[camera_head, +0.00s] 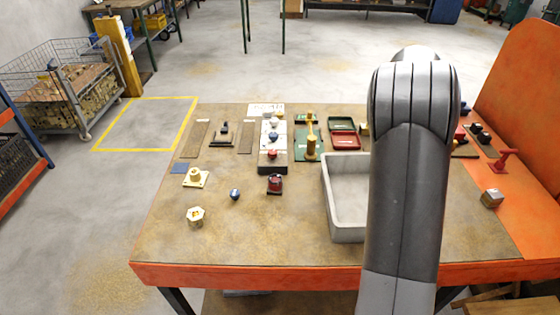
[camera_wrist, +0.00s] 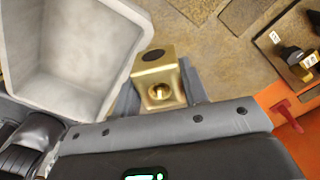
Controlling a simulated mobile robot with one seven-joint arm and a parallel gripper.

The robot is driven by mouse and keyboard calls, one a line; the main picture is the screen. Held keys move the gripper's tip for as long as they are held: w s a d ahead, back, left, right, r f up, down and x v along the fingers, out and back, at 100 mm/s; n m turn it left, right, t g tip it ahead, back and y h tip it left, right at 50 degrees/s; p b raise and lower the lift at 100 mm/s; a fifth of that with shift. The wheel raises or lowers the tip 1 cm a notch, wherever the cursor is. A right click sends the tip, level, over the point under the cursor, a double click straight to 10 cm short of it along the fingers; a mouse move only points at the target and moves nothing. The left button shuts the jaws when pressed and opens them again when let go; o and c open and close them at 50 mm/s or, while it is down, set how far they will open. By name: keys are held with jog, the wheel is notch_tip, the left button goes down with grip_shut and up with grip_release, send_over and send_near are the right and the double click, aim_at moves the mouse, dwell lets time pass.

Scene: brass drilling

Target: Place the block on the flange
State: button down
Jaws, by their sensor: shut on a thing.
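A brass block (camera_wrist: 155,68) with a dark round spot on its top and a round bore in its front face shows in the wrist view. My gripper (camera_wrist: 160,88) is shut on it, with a grey finger on each side. In the head view my arm hides the gripper and this block. At the table's left, a pale square plate with a raised round boss (camera_head: 195,178) stands near a brass many-sided piece with holes (camera_head: 196,216). Either could be the flange; I cannot tell which. Both are well left of my arm and bear nothing.
A grey tray (camera_head: 343,236) lies left of my arm and beside the held block. A small cube (camera_head: 492,198) and a red clamp (camera_head: 503,160) are at the right. A blue knob (camera_head: 235,194) and a red-black piece (camera_head: 275,184) stand mid-table. The front left of the table is clear.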

jog(key=w+a+n, duration=0.2)
jog(key=w+a, duration=0.2)
jog(key=a, duration=1)
jog(key=n, duration=0.6)
send_over(194, 171)
jog(key=f, duration=0.4)
jog(key=shift+d, duration=0.25)
jog(key=shift+a+f, duration=0.3)
jog(key=shift+f, duration=1.8)
jog(key=shift+f, duration=0.15)
jog(key=c, duration=0.8)
grip_release()
jog(key=shift+c, duration=0.2)
